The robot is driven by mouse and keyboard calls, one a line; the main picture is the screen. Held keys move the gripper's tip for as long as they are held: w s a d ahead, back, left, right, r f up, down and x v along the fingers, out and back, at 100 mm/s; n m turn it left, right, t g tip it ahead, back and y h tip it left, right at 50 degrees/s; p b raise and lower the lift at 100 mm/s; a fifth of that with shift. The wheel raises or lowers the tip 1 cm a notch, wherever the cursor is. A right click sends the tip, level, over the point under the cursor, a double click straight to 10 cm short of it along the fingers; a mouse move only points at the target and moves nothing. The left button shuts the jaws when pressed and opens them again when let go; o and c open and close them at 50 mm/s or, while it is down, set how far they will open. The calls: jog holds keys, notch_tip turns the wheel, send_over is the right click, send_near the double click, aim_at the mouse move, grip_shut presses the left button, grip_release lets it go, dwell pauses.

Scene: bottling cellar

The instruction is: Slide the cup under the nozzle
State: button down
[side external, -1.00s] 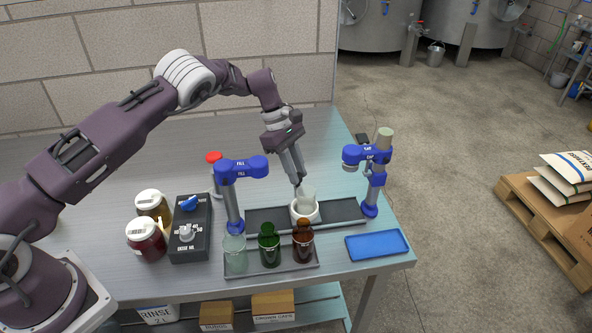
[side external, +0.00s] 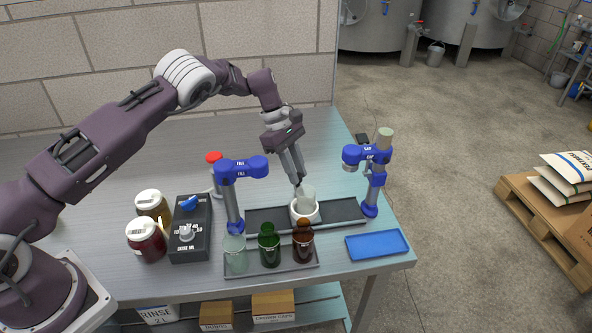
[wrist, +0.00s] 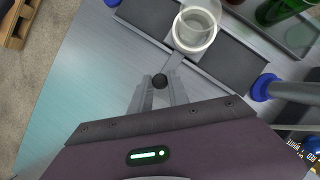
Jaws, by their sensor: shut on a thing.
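The cup (side external: 305,213) is white and round, with a clear bottle or glass (side external: 308,194) standing upright in it. It sits on a dark flat track (side external: 340,212), between the blue FILL post (side external: 243,169) on the left and the blue CAP post (side external: 366,155) on the right. It also shows in the wrist view (wrist: 195,42), with a grey handle (wrist: 174,61) ending in a dark knob (wrist: 160,81). My gripper (side external: 299,184) is shut on this handle; in the wrist view its fingers (wrist: 159,92) flank the knob. The nozzle openings are hard to make out.
A tray (side external: 285,269) with clear, green and brown bottles stands in front of the track. A black control box (side external: 190,245) and two jars (side external: 146,241) are at the left. A blue tray (side external: 377,245) lies at the right. The bench behind the track is mostly clear.

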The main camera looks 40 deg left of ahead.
jog(key=shift+r, duration=0.1)
jog(key=s+a, duration=0.7)
jog(key=shift+s+a, duration=0.15)
jog(key=shift+a, duration=0.15)
jog(key=c, duration=1.3)
grip_release()
jog(key=shift+o, duration=0.2)
jog(key=v, duration=0.7)
